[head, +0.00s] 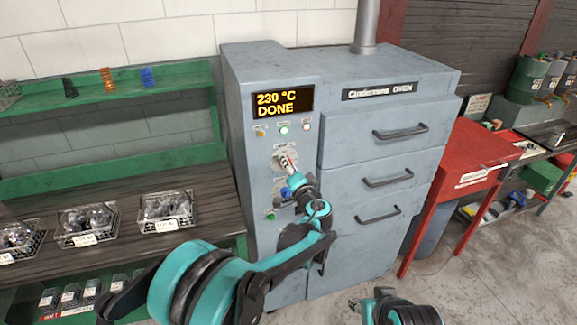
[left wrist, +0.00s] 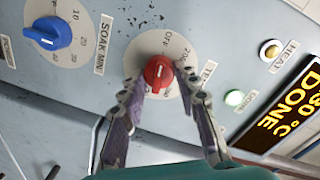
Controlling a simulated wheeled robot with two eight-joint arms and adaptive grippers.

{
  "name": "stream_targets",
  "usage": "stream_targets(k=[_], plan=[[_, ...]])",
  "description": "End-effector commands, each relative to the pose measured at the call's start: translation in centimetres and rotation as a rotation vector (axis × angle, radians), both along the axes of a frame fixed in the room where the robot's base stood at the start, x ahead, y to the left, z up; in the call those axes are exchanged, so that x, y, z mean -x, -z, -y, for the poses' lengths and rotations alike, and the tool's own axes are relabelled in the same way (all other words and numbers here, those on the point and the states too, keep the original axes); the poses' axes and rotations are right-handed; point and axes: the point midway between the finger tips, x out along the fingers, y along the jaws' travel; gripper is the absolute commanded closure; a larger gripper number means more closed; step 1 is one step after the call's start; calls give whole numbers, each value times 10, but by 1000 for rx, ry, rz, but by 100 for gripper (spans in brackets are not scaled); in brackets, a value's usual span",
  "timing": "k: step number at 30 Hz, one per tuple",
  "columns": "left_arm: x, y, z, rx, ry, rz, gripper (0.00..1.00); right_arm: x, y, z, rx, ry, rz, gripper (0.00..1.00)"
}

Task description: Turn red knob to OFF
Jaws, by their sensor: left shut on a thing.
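The red knob (left wrist: 158,73) sits on a round pale dial (left wrist: 143,60) on the oven's front panel, with OFF printed at the dial's edge. A white mark shows on the knob. My left gripper (left wrist: 163,82) has one finger on each side of the red knob and is shut on it. In the head view, my left gripper (head: 289,167) reaches the panel and mostly covers the red knob. My right arm shows at the bottom edge, with its gripper (head: 368,303) too small and partial to read.
A blue knob (left wrist: 48,33) with a SOAK MIN dial is beside the red one. The oven (head: 270,70) display (head: 283,102) reads 230 °C DONE. Small indicator lamps sit below it. A rack with wire baskets (head: 85,224) stands left; a red table (head: 470,150) stands right.

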Motion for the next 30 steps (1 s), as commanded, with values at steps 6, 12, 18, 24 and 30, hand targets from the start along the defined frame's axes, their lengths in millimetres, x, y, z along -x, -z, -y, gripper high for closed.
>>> stream_targets(k=[6,12,18,24,30], plan=[[0,1,0,30,-1,9,98,0,0,0,0,0,0,60],[0,1,0,33,-1,9,98,0,0,0,0,0,0,60],[0,1,0,33,-1,9,61,0,0,0,0,0,0,60],[0,0,0,31,-1,9,48,0,0,0,0,0,0,60],[3,0,1,31,0,9,48,0,0,0,0,0,0,60]])
